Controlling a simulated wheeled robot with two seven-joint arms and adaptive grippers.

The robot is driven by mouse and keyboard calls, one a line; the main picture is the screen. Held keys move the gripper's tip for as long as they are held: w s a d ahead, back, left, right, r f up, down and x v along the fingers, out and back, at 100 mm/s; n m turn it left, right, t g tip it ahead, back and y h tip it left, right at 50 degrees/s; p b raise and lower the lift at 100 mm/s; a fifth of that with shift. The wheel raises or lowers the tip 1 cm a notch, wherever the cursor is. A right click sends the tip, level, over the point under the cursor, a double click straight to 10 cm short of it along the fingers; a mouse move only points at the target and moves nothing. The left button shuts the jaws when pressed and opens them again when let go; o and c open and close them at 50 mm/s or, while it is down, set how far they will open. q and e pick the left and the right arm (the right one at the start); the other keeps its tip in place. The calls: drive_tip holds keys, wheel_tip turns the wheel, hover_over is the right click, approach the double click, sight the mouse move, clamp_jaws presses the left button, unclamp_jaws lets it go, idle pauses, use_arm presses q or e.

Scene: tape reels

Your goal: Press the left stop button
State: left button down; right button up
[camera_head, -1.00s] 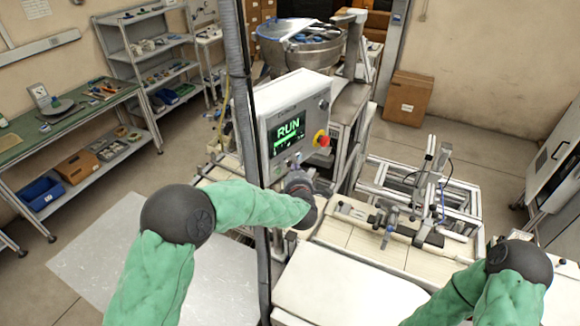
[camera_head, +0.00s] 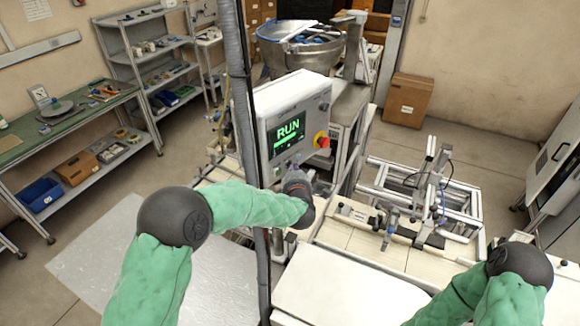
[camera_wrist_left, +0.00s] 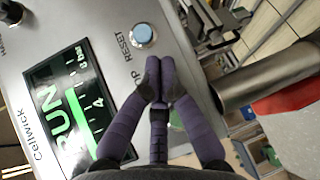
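The control panel (camera_head: 297,112) is a grey box with a lit green RUN display (camera_head: 288,136). In the left wrist view the panel face (camera_wrist_left: 120,30) fills much of the picture, with the display (camera_wrist_left: 68,110) on the left. A blue button (camera_wrist_left: 143,34) sits beside the word RESET. My right gripper is out of view.
A grey vertical post (camera_head: 243,110) stands left of the panel. Machine frames (camera_head: 425,190) and a white surface (camera_head: 345,290) lie right and below.

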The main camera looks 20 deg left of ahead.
use_arm(q)
drive_tip(key=shift+a, duration=0.1)
idle(0.5)
drive_tip(key=shift+s+d, duration=0.3)
drive_tip(key=shift+d, duration=0.4)
drive_tip(key=d, duration=0.1)
drive_tip(key=s+d, duration=0.1)
drive_tip(key=d, duration=0.1)
drive_tip(key=s+d+b, duration=0.1)
drive_tip(key=shift+s+d, duration=0.2)
drive_tip(key=shift+d, duration=0.05)
idle(0.7)
